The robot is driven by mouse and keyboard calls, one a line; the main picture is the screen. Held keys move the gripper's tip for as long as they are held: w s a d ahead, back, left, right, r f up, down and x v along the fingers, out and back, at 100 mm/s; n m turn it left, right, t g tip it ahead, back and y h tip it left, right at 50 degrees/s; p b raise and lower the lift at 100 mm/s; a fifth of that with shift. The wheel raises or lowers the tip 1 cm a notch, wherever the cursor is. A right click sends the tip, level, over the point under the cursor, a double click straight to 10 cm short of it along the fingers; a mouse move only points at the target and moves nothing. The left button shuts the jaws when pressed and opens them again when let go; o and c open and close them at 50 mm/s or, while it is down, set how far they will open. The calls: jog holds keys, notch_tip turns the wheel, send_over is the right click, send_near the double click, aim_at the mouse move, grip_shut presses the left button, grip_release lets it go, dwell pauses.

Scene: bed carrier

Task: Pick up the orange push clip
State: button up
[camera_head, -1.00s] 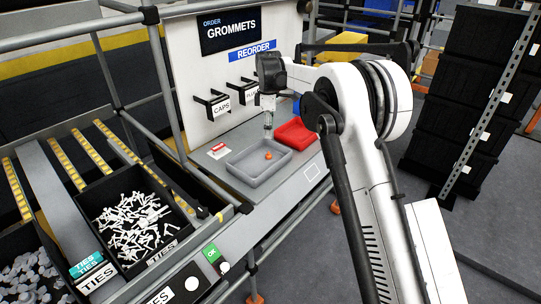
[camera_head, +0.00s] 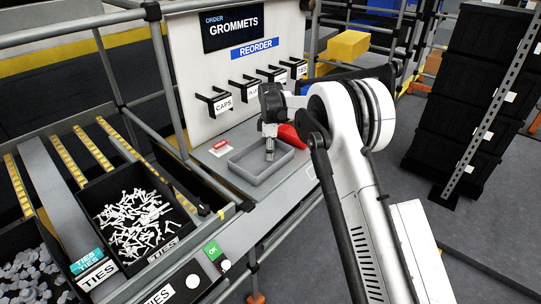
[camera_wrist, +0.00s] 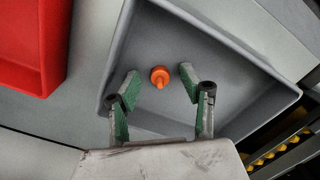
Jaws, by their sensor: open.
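The orange push clip (camera_wrist: 160,76) lies on the floor of the grey tray (camera_wrist: 190,22) in the wrist view, its stem pointing toward my gripper. My gripper (camera_wrist: 160,84) is open, with one green-padded finger on each side of the clip and a gap on both sides. Nothing is held. In the head view my gripper (camera_head: 270,152) points down into the grey tray (camera_head: 252,182) and hides the clip. I cannot tell how far the fingertips are above the tray floor.
A red tray (camera_head: 290,135) stands beside the grey one, also in the wrist view (camera_wrist: 42,40). A black bin of white ties (camera_head: 133,222) is at the left. Hooks with labels such as CAPS (camera_head: 223,104) are on the white panel behind. The grey tray walls surround the clip.

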jog(key=c, duration=0.8)
